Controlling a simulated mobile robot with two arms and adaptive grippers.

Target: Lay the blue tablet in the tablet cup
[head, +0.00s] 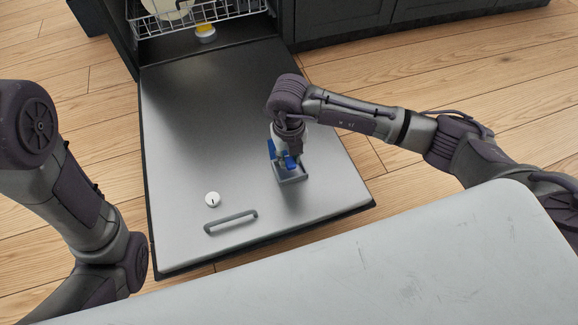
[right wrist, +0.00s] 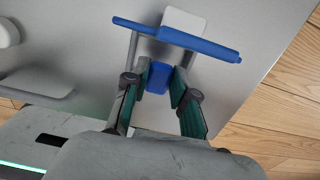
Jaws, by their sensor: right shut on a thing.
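The blue tablet (right wrist: 158,77) is pinched between the fingertips of my right gripper (right wrist: 157,84). In the head view my right gripper (head: 287,155) points down at the tablet cup (head: 293,179), a small grey square frame on the open dishwasher door. The blue tablet (head: 290,162) shows low over the cup there. I cannot tell whether it touches the cup. A long blue part (right wrist: 175,38), perhaps a raised lid seen edge-on, crosses just beyond the fingertips. The cup's inside is mostly hidden. My left arm is at the left; its gripper is out of view.
The dishwasher door (head: 210,110) lies open and flat. A white knob (head: 212,199) and a grey handle (head: 231,222) stand on it, left of the cup. A wire rack (head: 200,14) is behind. A pale worktop (head: 400,260) fills the front right.

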